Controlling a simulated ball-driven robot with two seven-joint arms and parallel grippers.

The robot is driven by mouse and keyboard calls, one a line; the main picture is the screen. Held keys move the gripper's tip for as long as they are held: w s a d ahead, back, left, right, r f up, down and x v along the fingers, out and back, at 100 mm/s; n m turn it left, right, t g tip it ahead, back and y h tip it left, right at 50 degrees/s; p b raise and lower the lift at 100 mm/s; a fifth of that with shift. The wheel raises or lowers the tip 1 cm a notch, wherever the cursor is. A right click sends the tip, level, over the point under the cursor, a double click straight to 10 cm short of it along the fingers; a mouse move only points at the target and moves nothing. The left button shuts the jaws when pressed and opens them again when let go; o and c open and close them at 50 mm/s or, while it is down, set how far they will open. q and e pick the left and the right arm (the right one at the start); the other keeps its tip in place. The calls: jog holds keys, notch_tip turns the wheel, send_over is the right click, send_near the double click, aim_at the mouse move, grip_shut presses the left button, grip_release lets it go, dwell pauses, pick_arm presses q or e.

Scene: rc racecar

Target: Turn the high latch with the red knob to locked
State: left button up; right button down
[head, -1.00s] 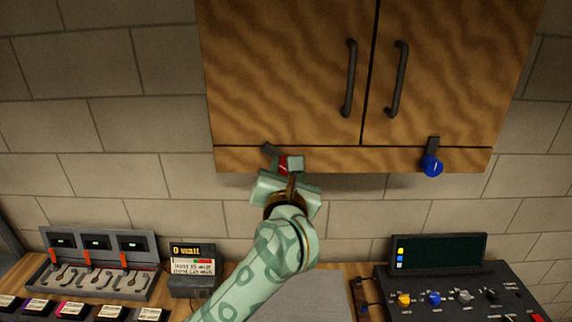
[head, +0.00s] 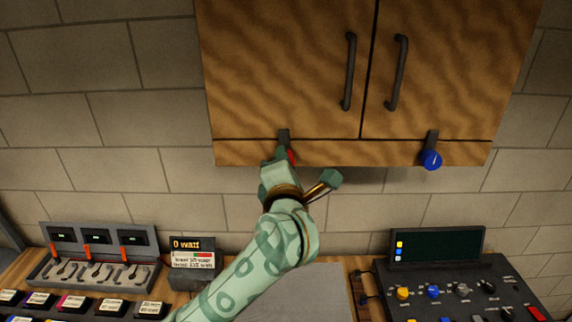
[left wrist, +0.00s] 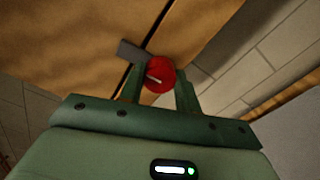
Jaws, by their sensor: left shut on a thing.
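The red knob (head: 291,157) of the high latch is on the lower rail of the wall cabinet, left of centre. Its dark latch bar (head: 284,136) points up, across the seam between the rail and the left door. My left gripper (head: 281,158) is shut on the red knob and hides most of it in the head view. In the left wrist view, the red knob (left wrist: 160,76) with a white mark sits between my two green fingers, and the grey latch bar (left wrist: 135,52) sticks out to the upper left across the dark seam. My right gripper is not in view.
A blue knob (head: 431,160) with an upright bar is on the same rail at the right. Two door handles (head: 349,72) hang above. Below stand a switch panel (head: 95,260), a small display (head: 192,258) and a dark console (head: 450,285).

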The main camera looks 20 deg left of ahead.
pick_arm(q)
jog(key=shift+f+m, duration=0.1)
jog(key=shift+m, duration=0.3)
jog(key=o, duration=1)
jog(key=shift+w, duration=0.15)
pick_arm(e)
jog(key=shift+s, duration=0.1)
